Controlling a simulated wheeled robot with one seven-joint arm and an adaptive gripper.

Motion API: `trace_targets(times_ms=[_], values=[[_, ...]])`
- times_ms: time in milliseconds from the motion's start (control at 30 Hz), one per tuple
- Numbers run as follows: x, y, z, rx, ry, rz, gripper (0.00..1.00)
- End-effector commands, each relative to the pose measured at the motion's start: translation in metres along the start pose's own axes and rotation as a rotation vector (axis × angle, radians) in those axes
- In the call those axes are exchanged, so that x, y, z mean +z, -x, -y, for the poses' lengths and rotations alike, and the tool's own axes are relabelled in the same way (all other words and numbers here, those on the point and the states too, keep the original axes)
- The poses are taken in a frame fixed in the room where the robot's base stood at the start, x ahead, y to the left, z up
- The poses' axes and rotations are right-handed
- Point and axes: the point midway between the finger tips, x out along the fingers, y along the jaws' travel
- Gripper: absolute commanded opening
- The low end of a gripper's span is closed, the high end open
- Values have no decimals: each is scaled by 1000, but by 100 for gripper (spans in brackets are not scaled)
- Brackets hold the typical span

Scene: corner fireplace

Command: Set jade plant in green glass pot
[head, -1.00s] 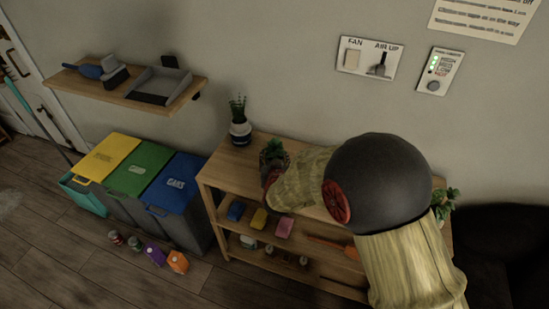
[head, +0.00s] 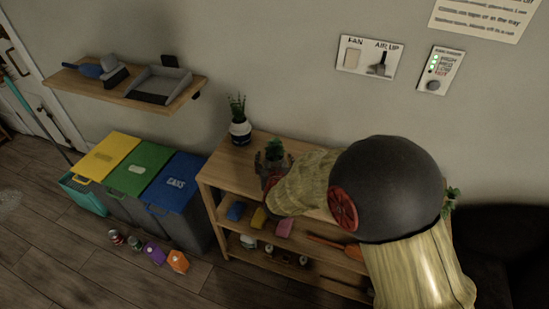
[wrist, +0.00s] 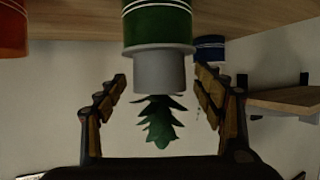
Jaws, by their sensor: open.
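In the wrist view, which shows the scene upside down, a leafy green plant (wrist: 160,122) stands in a plain grey cylinder (wrist: 159,70). The cylinder stands in the mouth of a wider green pot (wrist: 157,25) with pale stripes, resting on the wooden top. I cannot tell for sure that this is the jade plant. My gripper (wrist: 160,76) is open, one finger on each side of the grey cylinder and leaves, with gaps on both sides. In the head view the plant (head: 275,149) shows between my fingers; the pot is hidden there.
On the wooden shelf unit (head: 228,165), a plant in a black-and-white pot (head: 240,131) stands left of my gripper. The wrist view shows an orange pot (wrist: 12,30) and a blue pot (wrist: 210,48) nearby. Bins (head: 140,172) stand left, below a wall shelf (head: 125,92).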

Motion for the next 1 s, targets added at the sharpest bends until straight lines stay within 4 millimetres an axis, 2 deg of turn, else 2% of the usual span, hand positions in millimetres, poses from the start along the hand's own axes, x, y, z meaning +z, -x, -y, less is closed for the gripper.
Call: trace_targets(times_ms=[300, 500, 633, 867, 933, 1000], values=[[-1, 63, 1, -2, 0, -3, 69], [0, 92, 1, -1, 0, -2, 69], [0, 101, 0, -1, 0, -1, 69], [0, 104, 0, 1, -3, 0, 69], [6, 104, 2, -6, -16, 20, 69], [20, 105, 8, -29, -28, 71, 69]])
